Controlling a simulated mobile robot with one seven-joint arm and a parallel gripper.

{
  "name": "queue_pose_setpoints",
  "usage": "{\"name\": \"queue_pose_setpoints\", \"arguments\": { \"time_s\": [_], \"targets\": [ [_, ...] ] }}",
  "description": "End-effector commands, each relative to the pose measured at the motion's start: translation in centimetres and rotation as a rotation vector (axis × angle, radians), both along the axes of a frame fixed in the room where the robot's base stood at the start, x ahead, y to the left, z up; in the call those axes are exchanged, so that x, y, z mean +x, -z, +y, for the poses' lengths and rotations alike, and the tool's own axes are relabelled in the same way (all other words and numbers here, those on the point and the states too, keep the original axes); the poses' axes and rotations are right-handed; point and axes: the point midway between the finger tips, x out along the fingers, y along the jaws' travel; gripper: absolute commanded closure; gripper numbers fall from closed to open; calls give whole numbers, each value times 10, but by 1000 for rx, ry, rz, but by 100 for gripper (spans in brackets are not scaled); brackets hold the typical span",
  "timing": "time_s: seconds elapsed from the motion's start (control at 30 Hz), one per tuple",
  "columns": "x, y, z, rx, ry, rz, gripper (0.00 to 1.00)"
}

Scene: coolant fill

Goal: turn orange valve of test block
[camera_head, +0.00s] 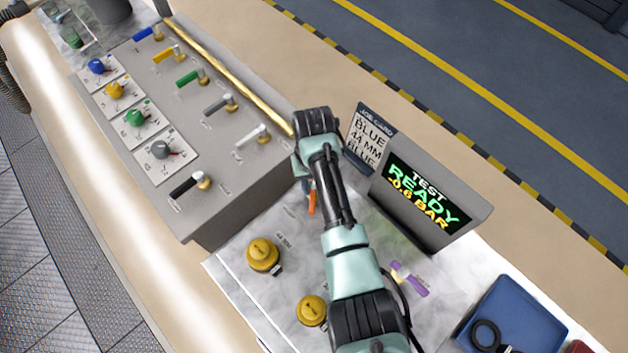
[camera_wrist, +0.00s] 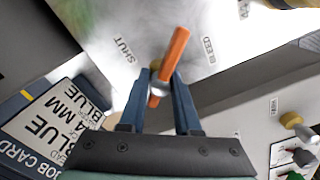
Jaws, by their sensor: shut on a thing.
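The orange valve handle (camera_wrist: 174,58) shows in the wrist view between the two blue fingers of my gripper (camera_wrist: 162,88). The fingers are shut on the handle near its pivot. The handle is tilted, its free end pointing up and slightly right, between the printed words SHUT on the left and BLEED on the right. In the head view a small part of the orange handle (camera_head: 311,200) shows beside my arm. My arm hides most of the valve and my gripper there. The test block (camera_head: 230,272) is a pale metal slab under the arm.
A display (camera_head: 425,195) reads TEST READY -0.6 BAR. A job card (camera_head: 368,140) stands behind it. Yellow caps (camera_head: 263,255) and a purple handle (camera_head: 409,279) sit on the block. A grey panel (camera_head: 190,120) with several coloured levers is at left. A blue tray (camera_head: 515,318) is at lower right.

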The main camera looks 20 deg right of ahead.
Motion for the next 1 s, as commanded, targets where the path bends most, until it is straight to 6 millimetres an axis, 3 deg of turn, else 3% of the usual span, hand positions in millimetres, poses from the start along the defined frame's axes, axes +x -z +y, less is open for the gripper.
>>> {"name": "queue_pose_setpoints", "arguments": {
  "time_s": [0.5, 1.0],
  "targets": [
    [1, -2, 1, -1, 464, -2, 100],
    [2, -1, 0, -2, 687, -4, 100]
  ]
}}
